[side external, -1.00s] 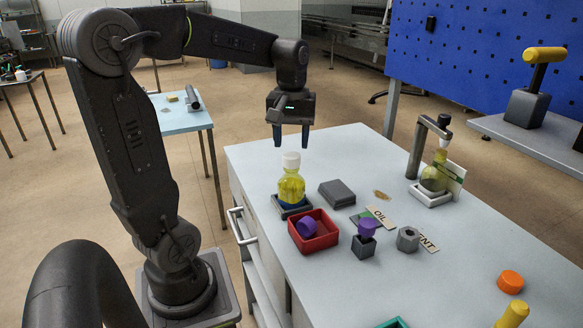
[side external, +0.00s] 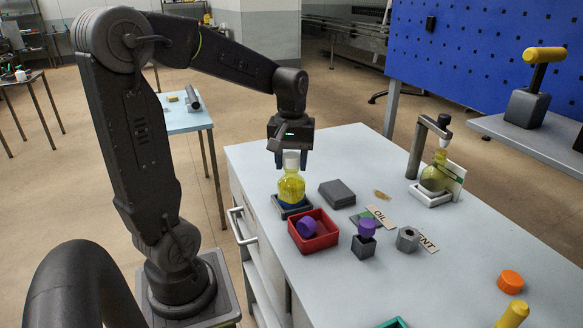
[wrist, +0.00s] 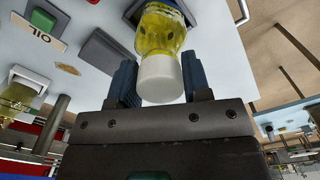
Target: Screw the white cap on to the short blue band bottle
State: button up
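The short blue band bottle (side external: 291,187) holds yellow liquid and stands upright in a dark square holder (side external: 279,210). The white cap (side external: 291,160) sits on its mouth; how far it is threaded cannot be seen. My gripper (side external: 291,163) points down over the bottle, one finger on each side of the cap. In the wrist view the bottle (wrist: 160,35) and white cap (wrist: 160,80) lie between the fingers. My gripper (wrist: 160,75) is open there, with a gap visible beside the cap.
A red tray (side external: 324,238) with a purple cap (side external: 306,227) stands just in front of the bottle. A grey block (side external: 337,194) lies to its right. Another purple cap (side external: 367,228) sits on a small stand. A flask on a stand (side external: 435,178) is farther right. An orange cap (side external: 510,281) lies at the front right.

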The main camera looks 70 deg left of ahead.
jog(key=shift+c, duration=0.6)
jog(key=shift+m, duration=0.8)
jog(key=shift+m, duration=0.9)
jog(key=shift+m, duration=0.8)
